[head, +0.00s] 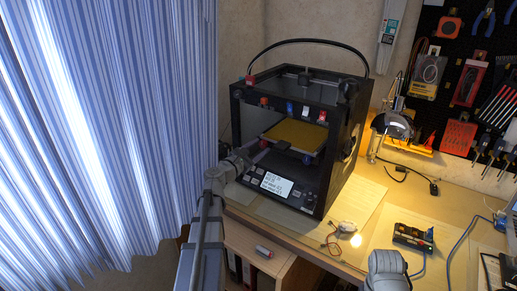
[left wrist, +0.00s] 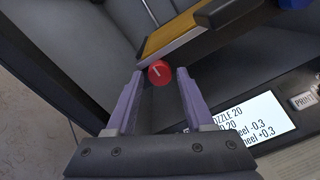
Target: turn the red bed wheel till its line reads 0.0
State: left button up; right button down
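The red bed wheel (left wrist: 159,72) shows in the left wrist view under the yellow bed's front edge, with a short pale line on its face. In the head view it is a small red spot (head: 263,144), partly hidden by my gripper. My left gripper (left wrist: 160,73) is open, its purple fingertips on either side of the wheel; I cannot tell whether either touches it. In the head view this gripper (head: 246,157) reaches in at the printer's front left. The printer's screen (left wrist: 243,124) shows wheel lines reading -0.3 and +0.3, their names partly cut off. My right gripper is out of view.
The black printer frame (head: 327,185) surrounds the yellow bed (head: 297,135). A blue part (left wrist: 292,3) shows at the wrist view's top edge. A lamp (head: 394,124), small electronics (head: 412,237) and cables lie to the right. A striped curtain (head: 100,130) hangs at left.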

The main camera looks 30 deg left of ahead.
pick_arm(q)
grip_shut()
jog(key=shift+m, duration=0.3)
jog(key=m, duration=0.3)
jog(key=shift+m, duration=0.4)
jog(key=m, duration=0.8)
jog(key=shift+m+p, duration=0.3)
jog(key=shift+m, duration=0.1)
jog(key=m, duration=0.4)
jog(key=shift+m+y, duration=0.3)
